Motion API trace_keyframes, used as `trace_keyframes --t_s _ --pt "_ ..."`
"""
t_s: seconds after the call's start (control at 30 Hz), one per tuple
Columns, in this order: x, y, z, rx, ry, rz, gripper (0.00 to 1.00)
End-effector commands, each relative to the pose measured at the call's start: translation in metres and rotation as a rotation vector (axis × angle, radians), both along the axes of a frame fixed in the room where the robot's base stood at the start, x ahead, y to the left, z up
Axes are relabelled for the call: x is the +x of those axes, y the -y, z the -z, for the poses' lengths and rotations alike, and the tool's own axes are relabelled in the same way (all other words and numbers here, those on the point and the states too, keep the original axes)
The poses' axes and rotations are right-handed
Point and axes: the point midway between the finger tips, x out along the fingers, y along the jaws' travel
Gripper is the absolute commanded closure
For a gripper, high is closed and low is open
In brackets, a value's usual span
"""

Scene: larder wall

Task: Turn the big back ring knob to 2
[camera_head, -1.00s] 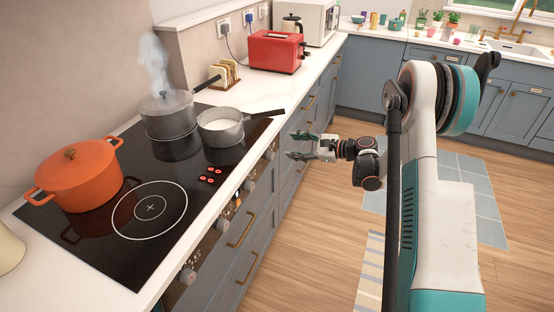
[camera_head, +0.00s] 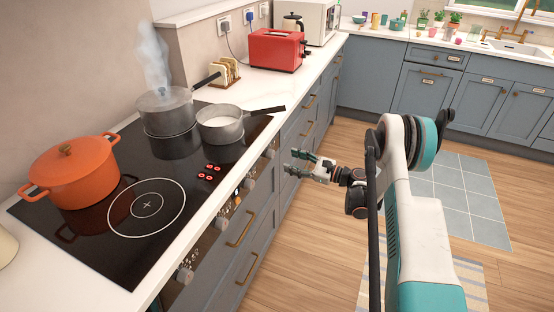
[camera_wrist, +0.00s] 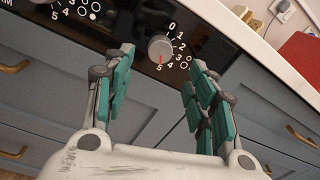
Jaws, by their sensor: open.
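In the wrist view a round grey knob (camera_wrist: 160,48) sits on the dark control panel, with the numbers 0 to 5 around it. Its red mark points at 5. Small ring symbols are printed beside it, too small to read surely, so I cannot tell which ring it serves. My gripper (camera_wrist: 158,66) is open and empty, its two green-padded fingers on either side of the knob in this view and apart from it. In the head view my gripper (camera_head: 290,163) is in front of the panel's far end, near the far knob (camera_head: 270,153).
Other knobs (camera_head: 221,223) line the panel. Drawer handles (camera_head: 241,229) stick out below.

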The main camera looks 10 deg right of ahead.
Motion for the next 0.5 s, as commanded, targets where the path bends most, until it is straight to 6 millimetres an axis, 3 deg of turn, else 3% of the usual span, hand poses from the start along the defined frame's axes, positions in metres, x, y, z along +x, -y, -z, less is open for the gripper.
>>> trace_keyframes --t_s 0.2,0.5 --pt "0.026 -0.034 0.002 0.0 0.0 -0.002 0.49" --pt "0.045 -0.056 0.0 0.0 0.0 -0.001 0.49"
